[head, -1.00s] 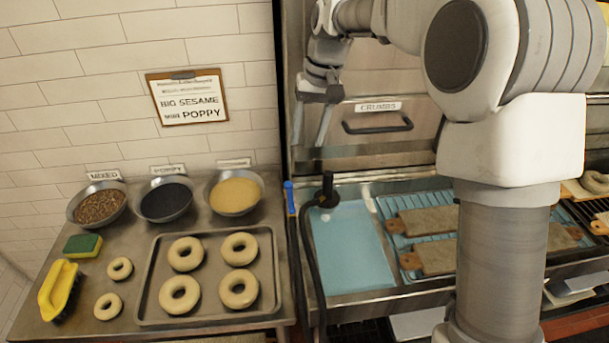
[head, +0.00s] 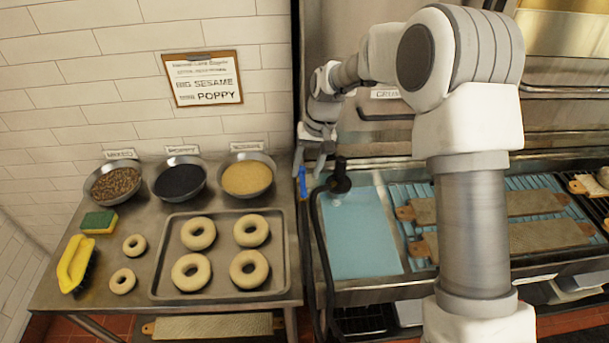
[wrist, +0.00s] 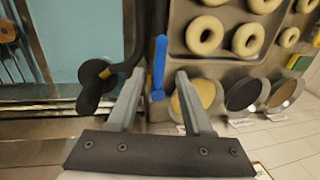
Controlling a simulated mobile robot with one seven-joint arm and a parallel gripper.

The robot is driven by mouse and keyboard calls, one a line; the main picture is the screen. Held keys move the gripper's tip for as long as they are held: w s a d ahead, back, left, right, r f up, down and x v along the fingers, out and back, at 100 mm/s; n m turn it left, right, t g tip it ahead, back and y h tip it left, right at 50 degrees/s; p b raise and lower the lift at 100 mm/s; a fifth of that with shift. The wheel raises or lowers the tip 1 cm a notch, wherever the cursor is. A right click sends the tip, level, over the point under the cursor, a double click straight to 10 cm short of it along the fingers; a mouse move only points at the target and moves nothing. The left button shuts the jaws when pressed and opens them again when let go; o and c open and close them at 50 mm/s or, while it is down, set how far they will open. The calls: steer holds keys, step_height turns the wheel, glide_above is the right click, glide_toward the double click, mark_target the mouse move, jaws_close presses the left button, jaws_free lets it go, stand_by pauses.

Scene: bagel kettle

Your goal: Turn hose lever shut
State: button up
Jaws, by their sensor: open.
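The hose lever (head: 302,180) is a slim blue handle at the gap between the steel table and the blue-surfaced unit. In the wrist view the blue lever (wrist: 159,66) stands between the two fingertips, lengthwise with the fingers. My gripper (head: 310,165) is just above the lever and points down. It is open in the wrist view (wrist: 161,80), with a gap on each side of the lever, and holds nothing. The black hose (head: 316,240) loops beside it to a round black nozzle (wrist: 94,78), which is close to the left finger in the wrist view.
Right of the lever are a light-blue surface (head: 360,240) and wooden boards (head: 490,205).

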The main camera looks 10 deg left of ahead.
mark_target(303, 182)
steer(key=shift+s+a+f, duration=0.1)
steer(key=shift+a+f, duration=0.05)
steer(key=shift+f, duration=0.65)
steer(key=shift+a+f, duration=0.15)
steer(key=shift+f, duration=0.65)
jaws_close()
